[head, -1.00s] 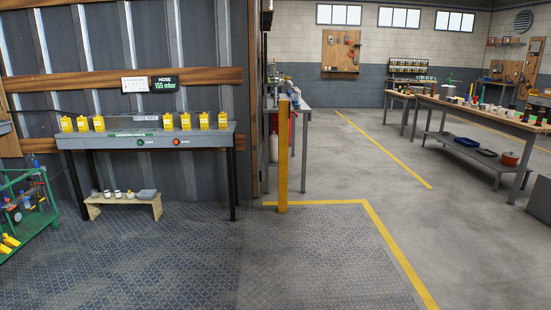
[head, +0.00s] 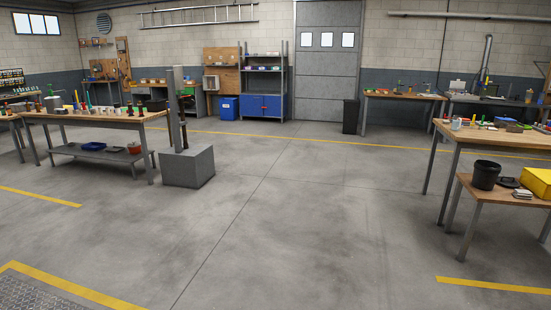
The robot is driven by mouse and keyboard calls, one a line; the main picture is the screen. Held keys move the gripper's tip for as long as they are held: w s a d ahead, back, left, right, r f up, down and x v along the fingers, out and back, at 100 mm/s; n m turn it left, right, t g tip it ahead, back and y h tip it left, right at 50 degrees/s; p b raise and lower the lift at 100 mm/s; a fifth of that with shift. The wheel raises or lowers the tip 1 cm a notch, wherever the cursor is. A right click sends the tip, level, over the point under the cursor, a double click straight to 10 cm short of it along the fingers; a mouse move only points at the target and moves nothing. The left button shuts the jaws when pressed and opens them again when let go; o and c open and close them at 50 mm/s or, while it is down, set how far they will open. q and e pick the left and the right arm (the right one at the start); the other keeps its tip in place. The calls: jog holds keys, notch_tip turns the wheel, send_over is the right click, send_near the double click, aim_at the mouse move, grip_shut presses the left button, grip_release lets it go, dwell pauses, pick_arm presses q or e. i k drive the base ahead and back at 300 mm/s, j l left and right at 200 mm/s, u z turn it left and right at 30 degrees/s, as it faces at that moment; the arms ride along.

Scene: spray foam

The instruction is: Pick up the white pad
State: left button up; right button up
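I cannot pick out the white pad with certainty. A small pale flat item (head: 522,194) lies on the low wooden bench (head: 485,200) at the right, in front of a dark flat object (head: 507,182). It is too small to tell whether it is the pad. Neither of my grippers is in view.
A black bucket (head: 486,175) and a yellow container (head: 537,182) stand on the low bench. A taller cluttered table (head: 480,135) is behind it. A long workbench (head: 95,118) and a grey block with a post (head: 187,167) stand left. The middle floor is clear.

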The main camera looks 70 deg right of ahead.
aim_at(521, 194)
jog(key=z, duration=0.45)
jog(key=l+z, duration=0.15)
jog(key=z, duration=0.25)
jog(key=l+z, duration=0.1)
jog(key=z, duration=0.35)
jog(key=l+z, duration=0.1)
jog(key=z, duration=0.75)
jog(key=i+l+z, duration=0.25)
jog(key=l+z, duration=0.15)
jog(key=i+l+z, duration=0.9)
jog(key=i+z, duration=0.3)
jog(key=i+l+z, duration=0.15)
jog(key=i, duration=1.3)
jog(key=u, duration=4.8)
jog(key=z, duration=2.95)
